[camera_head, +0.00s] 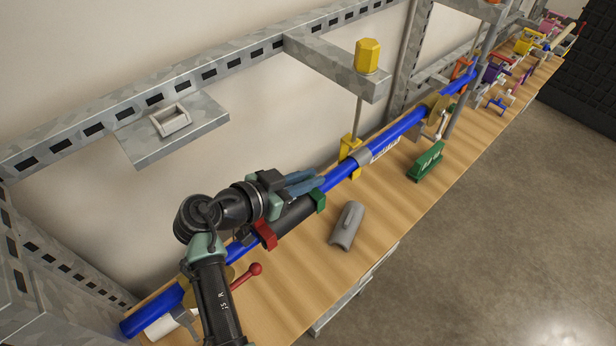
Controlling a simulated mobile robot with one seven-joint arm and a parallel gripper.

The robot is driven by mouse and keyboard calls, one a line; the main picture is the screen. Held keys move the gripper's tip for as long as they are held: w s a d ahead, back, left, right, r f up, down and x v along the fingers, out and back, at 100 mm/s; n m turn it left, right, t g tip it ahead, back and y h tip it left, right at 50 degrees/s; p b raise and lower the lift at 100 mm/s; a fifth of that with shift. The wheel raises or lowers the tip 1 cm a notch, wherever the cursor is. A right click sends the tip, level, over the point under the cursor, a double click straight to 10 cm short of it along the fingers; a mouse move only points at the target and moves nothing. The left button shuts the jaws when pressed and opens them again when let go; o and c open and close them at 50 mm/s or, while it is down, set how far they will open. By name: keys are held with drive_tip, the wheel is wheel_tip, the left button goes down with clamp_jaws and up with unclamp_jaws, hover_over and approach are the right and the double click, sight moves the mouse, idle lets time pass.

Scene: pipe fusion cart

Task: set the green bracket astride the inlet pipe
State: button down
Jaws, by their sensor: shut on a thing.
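A small green bracket (319,200) is at my fingertips, at the right end of a black cylinder (292,216) lying along the long blue pipe (403,127). My gripper (318,184) reaches in from the left and is shut, apparently on the green bracket; the fingers and the pipe hide part of the grip. I cannot tell whether the bracket sits astride the pipe or is just held against it. A red bracket (265,235) is at the cylinder's left end.
A green block with white lettering (426,162) and a grey trough-shaped piece (346,226) lie on the wooden bench. A yellow clamp (349,150) on a rod holds the pipe. A red-knobbed lever (255,269) is near my arm. Metal framing (210,72) runs behind.

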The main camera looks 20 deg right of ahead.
drive_tip(key=c, duration=0.8)
unclamp_jaws()
drive_tip(key=b+v, duration=0.3)
drive_tip(key=v, duration=1)
drive_tip(key=shift+b, duration=0.4)
drive_tip(key=shift+s, duration=0.1)
